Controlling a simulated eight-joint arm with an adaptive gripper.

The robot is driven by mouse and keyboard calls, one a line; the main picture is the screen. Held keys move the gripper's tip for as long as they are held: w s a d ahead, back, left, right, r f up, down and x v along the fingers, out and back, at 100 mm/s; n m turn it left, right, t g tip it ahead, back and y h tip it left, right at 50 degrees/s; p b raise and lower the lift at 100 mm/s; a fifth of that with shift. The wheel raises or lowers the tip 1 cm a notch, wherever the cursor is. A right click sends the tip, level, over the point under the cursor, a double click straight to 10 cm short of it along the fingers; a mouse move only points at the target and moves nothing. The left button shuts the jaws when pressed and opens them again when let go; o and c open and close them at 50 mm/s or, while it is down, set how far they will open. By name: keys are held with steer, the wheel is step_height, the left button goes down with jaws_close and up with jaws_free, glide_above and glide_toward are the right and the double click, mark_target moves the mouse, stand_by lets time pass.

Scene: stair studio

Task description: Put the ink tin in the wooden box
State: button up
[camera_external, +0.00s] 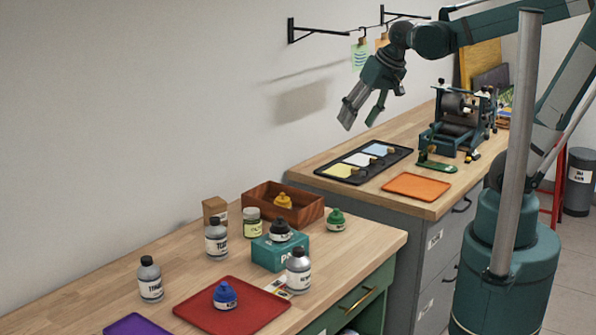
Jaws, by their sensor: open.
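The wooden box (308,216) is an open brown box at the back of the near worktop, with a yellow-topped container (283,201) in it. A small round container with a pale lid and green label (252,222) stands at its front left; it may be the ink tin, but its label is too small to read. My gripper (359,121) is open and empty, pointing down and left, high above the worktops and well apart from the box and the containers.
Black-capped bottles (151,280) stand around a teal block (281,251) carrying a dark container. A blue container (225,295) sits on a red tray (258,317). A green container (336,220) is right of the box.

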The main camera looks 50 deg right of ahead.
steer(key=s+n+t, duration=0.1)
steer(key=s+n, duration=0.3)
steer(key=s, duration=0.4)
steer(key=shift+d+f+t, duration=0.3)
steer(key=shift+f+t, duration=0.1)
